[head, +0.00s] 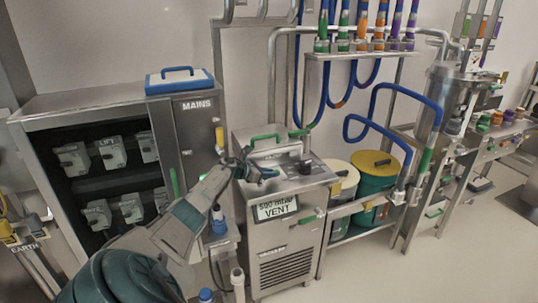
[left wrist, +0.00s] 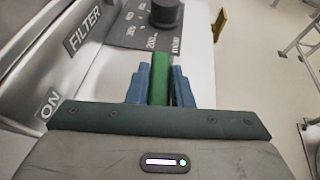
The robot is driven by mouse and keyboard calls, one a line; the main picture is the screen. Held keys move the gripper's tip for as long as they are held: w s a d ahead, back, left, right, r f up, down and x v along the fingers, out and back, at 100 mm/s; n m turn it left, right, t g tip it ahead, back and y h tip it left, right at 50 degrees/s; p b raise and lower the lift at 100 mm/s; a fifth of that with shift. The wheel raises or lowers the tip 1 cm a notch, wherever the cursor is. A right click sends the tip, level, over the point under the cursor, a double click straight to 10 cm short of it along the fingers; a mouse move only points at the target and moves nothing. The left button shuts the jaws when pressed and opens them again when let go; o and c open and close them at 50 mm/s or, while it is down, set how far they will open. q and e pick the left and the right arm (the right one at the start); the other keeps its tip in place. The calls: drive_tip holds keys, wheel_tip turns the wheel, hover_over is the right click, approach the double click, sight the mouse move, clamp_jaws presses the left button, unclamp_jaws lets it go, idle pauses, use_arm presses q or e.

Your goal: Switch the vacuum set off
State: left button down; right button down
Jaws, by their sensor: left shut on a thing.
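The vacuum set (head: 284,235) is a steel cabinet with a display reading 590 mbar and VENT. My left gripper (head: 262,173) is at the left of its top, beside the control panel. In the left wrist view, the gripper (left wrist: 160,78) is shut on a green lever (left wrist: 160,72), one blue finger on each side. The ON label (left wrist: 47,113) lies left of the lever, and the FILTER label (left wrist: 84,28) is further up. A black knob (left wrist: 164,12) with a number scale stands beyond the lever. The lever's lower end is hidden. My right gripper is not in view.
A MAINS cabinet (head: 199,125) with dark shelves of grey units stands left. A cream drum (head: 343,180) and a green drum with a yellow lid (head: 376,180) stand right. Blue hoses (head: 400,92) hang above.

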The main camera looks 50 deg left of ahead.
use_arm(q)
drive_tip(key=c, duration=1.3)
unclamp_jaws()
drive_tip(key=shift+w+f, duration=0.1)
drive_tip(key=shift+s+a, duration=0.15)
drive_tip(key=shift+s, duration=0.4)
drive_tip(key=b+v, duration=0.1)
drive_tip(key=v, duration=0.7)
drive_tip(key=shift+s+r, duration=0.55)
drive_tip(key=shift+s, duration=0.15)
